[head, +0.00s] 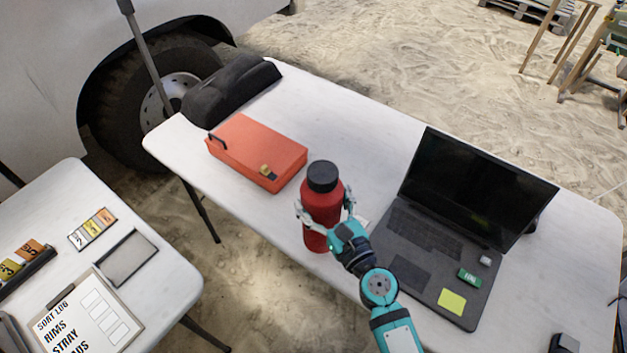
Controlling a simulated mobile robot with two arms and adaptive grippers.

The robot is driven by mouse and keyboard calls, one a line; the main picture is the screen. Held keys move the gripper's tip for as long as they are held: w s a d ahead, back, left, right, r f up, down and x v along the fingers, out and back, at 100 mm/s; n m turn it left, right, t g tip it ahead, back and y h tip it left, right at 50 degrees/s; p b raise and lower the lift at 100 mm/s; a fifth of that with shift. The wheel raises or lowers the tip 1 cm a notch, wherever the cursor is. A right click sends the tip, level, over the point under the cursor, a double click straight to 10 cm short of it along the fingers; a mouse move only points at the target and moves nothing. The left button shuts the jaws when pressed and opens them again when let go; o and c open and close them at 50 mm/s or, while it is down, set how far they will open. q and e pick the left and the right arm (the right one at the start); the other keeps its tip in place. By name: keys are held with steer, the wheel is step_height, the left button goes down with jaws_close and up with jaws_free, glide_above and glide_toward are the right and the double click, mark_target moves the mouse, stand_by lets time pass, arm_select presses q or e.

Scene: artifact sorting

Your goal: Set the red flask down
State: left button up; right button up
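The red flask (322,208) with a black cap is upright, near the middle of the head view. My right gripper (325,210) is around it, with one finger at its left side and one at its right side, and looks shut on it. The flask's base shows at the front edge of the white table (335,110); I cannot tell whether it touches the table or is held above it. My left gripper is not in view.
An orange case (257,150) lies left of the flask, and an open black laptop (415,240) stands to the right. A dark bag (232,88) is at the far-left end. A second table (170,295) at lower left holds a clipboard (90,315) and cards.

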arm_select(q)
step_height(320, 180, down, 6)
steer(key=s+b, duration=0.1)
steer(key=b, duration=0.5)
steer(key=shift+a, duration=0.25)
arm_select(e)
steer(key=w+f, duration=0.2)
steer(key=w, duration=0.4)
steer(key=w+a+f, duration=0.1)
steer(key=w+f, duration=0.1)
steer(key=w, duration=0.5)
steer(key=shift+w+a+f, duration=0.25)
steer(key=shift+a, duration=0.05)
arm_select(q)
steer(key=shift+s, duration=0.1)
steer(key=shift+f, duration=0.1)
arm_select(e)
steer(key=shift+f, duration=0.1)
steer(key=o, duration=1.6)
steer(key=shift+s+f, duration=0.1)
steer(key=shift+f, duration=0.05)
